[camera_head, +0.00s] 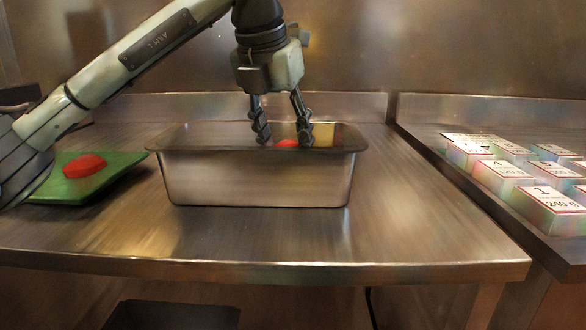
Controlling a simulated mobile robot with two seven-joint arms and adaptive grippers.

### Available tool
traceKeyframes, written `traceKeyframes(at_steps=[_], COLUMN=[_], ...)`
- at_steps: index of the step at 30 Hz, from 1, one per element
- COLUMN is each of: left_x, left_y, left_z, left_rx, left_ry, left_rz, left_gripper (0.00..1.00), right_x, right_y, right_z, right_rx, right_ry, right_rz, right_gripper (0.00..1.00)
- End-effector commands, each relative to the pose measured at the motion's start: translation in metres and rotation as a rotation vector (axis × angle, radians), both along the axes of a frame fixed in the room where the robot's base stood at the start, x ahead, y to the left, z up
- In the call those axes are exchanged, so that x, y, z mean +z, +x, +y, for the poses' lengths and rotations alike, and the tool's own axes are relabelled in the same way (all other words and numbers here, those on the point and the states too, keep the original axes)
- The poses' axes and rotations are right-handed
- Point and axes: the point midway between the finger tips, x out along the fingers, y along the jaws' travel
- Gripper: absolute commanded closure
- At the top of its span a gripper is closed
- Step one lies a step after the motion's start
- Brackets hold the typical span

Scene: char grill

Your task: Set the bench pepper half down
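A red pepper half (85,166) lies on the green board (115,162) at the left of the bench. A deep steel pan (255,180) stands in the middle of the bench. My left gripper (284,140) points down over the pan, its fingers spread apart with the tips at the rim level. A second red piece (288,143), likely a pepper half, shows between the fingertips. Its lower part is hidden by the pan's front wall, and I cannot tell whether the fingers grip it. My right gripper is out of view.
Several numbered boxes (555,210) with weight labels stand on a separate counter at the right. The steel bench (410,215) is clear to the right and front of the pan. A back wall rises behind the bench. My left arm passes over the board's left part.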

Motion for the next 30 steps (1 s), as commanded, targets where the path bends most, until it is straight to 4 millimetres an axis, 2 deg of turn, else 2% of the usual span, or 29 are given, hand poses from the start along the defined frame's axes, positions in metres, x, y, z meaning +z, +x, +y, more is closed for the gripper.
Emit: traceKeyframes(at_steps=[3,8,15,28,29,30], left_x=[-0.007,-0.016,-0.048,-0.053,-0.053,-0.052], left_y=[-0.003,-0.004,-0.004,-0.004,-0.004,-0.004], left_z=[-0.012,-0.015,-0.015,-0.015,-0.015,-0.015], left_rx=[0.000,0.001,0.001,0.001,0.001,0.001], left_ry=[-0.001,0.000,0.000,-0.001,0.000,0.000], left_rz=[0.000,0.001,0.001,-0.001,0.000,0.000], left_gripper=[0.81,0.81,0.81,0.81,0.51,0.46], right_x=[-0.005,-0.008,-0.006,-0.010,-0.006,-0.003], right_y=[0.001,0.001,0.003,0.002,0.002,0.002], right_z=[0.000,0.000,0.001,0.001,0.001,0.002], right_rx=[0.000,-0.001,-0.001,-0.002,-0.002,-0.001], right_ry=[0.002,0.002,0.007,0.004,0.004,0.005], right_rz=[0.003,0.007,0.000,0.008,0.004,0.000], right_gripper=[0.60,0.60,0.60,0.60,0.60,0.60])
